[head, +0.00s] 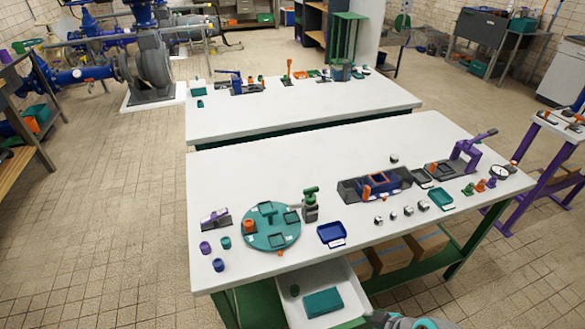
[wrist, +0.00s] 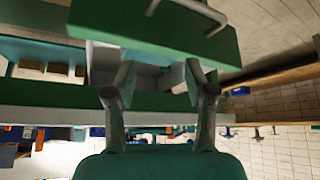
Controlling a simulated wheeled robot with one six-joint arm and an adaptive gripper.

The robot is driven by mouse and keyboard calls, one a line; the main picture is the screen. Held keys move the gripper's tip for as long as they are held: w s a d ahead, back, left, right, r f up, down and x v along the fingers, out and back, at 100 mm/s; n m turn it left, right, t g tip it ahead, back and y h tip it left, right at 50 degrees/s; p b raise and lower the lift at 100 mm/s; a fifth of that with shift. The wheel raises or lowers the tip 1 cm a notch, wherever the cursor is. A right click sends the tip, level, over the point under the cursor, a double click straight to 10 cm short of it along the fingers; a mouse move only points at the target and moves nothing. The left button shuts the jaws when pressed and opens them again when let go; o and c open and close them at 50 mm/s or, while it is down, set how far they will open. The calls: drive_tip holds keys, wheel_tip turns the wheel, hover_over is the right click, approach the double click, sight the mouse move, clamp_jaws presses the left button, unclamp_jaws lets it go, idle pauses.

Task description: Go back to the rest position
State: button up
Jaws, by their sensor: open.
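My gripper (wrist: 160,78) is open in the wrist view, with its two fingers apart and nothing visible between them. A green drawer front (wrist: 150,25) with a grey bar handle (wrist: 190,8) is in the wrist view, beyond the fingertips and apart from the handle as far as I can tell. In the head view only a grey and teal part of my arm shows at the bottom edge, and the fingers are out of frame. The drawer (head: 350,290) under the near table is pulled out, holding a teal block (head: 323,302) and a small green cylinder (head: 294,290).
The near white table (head: 300,175) carries a teal round plate (head: 270,238), a blue tray (head: 331,234), a dark fixture (head: 375,186) and a purple press (head: 470,150). A second table (head: 290,105) stands behind. Tiled floor (head: 110,210) is clear at the left.

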drive_tip(key=shift+s+a+f, duration=0.1)
drive_tip(key=shift+s+f, duration=0.25)
drive_tip(key=s+f+m+t+h, duration=0.2)
drive_tip(key=s+m+t+h, duration=0.3)
drive_tip(key=s, duration=0.8)
drive_tip(key=s+r+m+t, duration=0.4)
drive_tip(key=s+r+t, duration=0.1)
drive_tip(key=s+r, duration=0.9)
drive_tip(key=shift+s+d+r, duration=0.3)
drive_tip(key=shift+d+r, duration=0.15)
drive_tip(key=shift+r, duration=0.5)
